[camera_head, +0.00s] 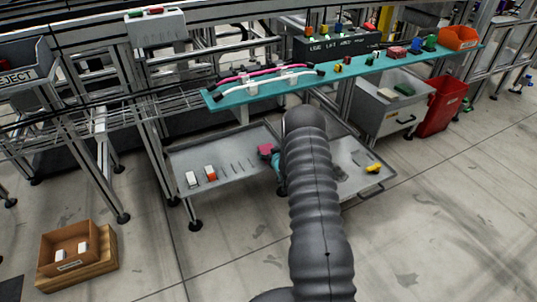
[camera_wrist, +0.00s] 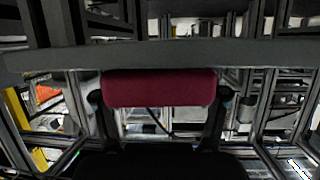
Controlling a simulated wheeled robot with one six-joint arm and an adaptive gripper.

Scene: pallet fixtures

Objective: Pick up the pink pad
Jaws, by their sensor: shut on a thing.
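The pink pad (camera_head: 267,150) shows in the head view just left of my dark arm, over the grey tray cart (camera_head: 238,143). In the wrist view the pad (camera_wrist: 160,82) is a dark pink block with rounded ends, lying crosswise. My gripper (camera_wrist: 160,101) has one finger at each end of the pad and is shut on it. In the head view my arm hides most of the gripper. I cannot tell how high the pad is above the tray.
The tray holds a white block (camera_head: 192,179), an orange-and-white block (camera_head: 211,174), several thin dark pieces and a yellow item (camera_head: 374,168). A teal shelf (camera_head: 310,84) with cables and small parts runs above it. A red bin (camera_head: 442,105) stands at right.

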